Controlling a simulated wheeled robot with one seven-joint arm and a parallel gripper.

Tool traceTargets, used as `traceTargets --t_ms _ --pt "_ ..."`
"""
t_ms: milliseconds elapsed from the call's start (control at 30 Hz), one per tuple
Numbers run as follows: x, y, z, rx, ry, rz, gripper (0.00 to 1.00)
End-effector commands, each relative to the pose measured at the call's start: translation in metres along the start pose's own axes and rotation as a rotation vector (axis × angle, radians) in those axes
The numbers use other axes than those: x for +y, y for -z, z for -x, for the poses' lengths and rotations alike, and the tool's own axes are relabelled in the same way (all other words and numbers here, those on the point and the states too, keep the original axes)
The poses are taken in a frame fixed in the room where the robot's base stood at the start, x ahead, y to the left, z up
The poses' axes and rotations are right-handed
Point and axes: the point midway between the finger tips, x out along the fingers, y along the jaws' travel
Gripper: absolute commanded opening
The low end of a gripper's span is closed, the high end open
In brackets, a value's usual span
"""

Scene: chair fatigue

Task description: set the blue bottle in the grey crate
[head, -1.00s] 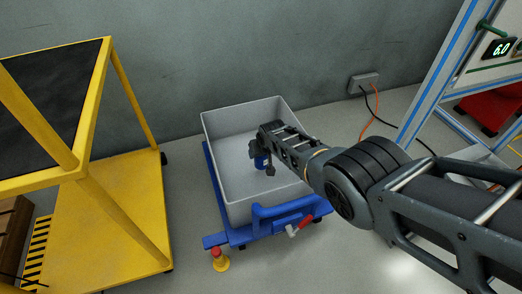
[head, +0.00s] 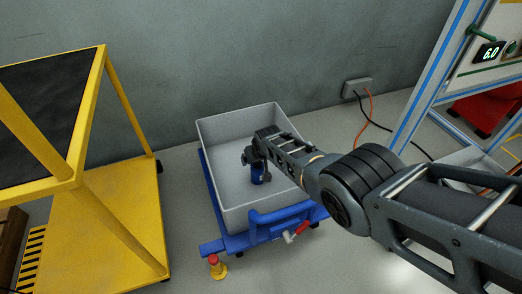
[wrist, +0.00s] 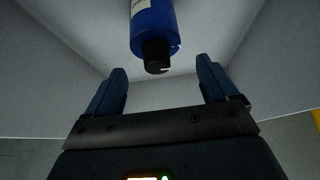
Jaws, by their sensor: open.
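The blue bottle (head: 257,175) stands inside the grey crate (head: 222,205), seemingly upright on its floor, partly hidden by my gripper in the head view. The wrist view shows its blue body (wrist: 153,24), part of a white label and its black cap (wrist: 156,54). My gripper (head: 257,160) is over the crate, at the top of the bottle. In the wrist view its two fingers (wrist: 163,70) are spread wide, with gaps on both sides of the cap. Nothing is held.
The crate rests on a blue wheeled cart (head: 285,216) with a red-tipped lever (head: 298,231). A yellow frame (head: 115,215) stands left. A red and yellow post (head: 216,266) is in front. A blue-edged frame (head: 425,100) and cables (head: 369,112) are at right.

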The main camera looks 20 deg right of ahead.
Motion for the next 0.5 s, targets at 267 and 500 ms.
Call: traceTargets --t_ms 267,500 --pt "0.0 0.007 0.025 0.0 0.0 0.0 0.87" --pt "0.0 0.006 0.054 0.0 0.0 -0.002 0.87"
